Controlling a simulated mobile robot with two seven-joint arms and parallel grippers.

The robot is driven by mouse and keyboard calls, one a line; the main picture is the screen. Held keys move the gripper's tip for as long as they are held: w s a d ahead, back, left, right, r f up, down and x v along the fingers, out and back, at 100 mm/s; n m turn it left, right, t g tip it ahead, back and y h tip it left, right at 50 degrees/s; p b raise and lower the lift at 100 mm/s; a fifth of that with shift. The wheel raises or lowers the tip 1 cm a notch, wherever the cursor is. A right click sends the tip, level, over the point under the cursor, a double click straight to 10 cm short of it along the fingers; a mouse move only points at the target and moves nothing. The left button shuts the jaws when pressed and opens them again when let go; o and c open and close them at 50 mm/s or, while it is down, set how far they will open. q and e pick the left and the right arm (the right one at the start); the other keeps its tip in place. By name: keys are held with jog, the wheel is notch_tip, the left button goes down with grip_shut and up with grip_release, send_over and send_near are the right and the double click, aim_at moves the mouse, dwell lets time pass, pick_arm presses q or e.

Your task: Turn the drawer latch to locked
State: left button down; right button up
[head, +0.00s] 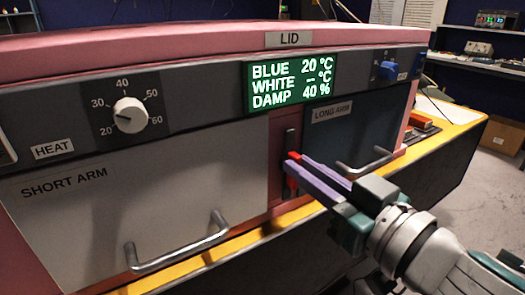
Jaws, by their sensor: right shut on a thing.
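The drawer latch is a small red piece (292,184) on a dark upright slot plate, set in the reddish strip between the two drawer fronts. My right gripper (290,161) reaches in from the lower right with its purple fingers shut on the red latch. The fingers hide part of the latch, so its exact angle is hard to tell. The grey drawer front marked SHORT ARM (110,205) is to the left, and the darker drawer front marked LONG ARM (355,130) is to the right. My left gripper is not in view.
Metal bar handles stick out from the left drawer (180,250) and the right drawer (365,164). A yellow-edged bench (450,128) runs beneath the enclosure.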

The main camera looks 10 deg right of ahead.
grip_shut()
jog(key=shift+n, duration=0.3)
jog(key=n, duration=0.5)
jog(key=a+n, duration=0.1)
jog(key=n, duration=0.2)
jog(key=shift+s+f+b, duration=0.15)
jog(key=shift+f+b, duration=0.1)
jog(key=shift+b, duration=0.15)
jog(key=n, duration=0.3)
jog(key=n+b, duration=0.1)
jog(key=shift+a+f+n, duration=0.1)
jog(key=shift+f+n, duration=0.15)
jog(key=shift+n, duration=0.15)
jog(key=shift+s+f+n+b, duration=0.15)
jog(key=shift+n+b, duration=0.45)
jog(key=shift+n, duration=1.6)
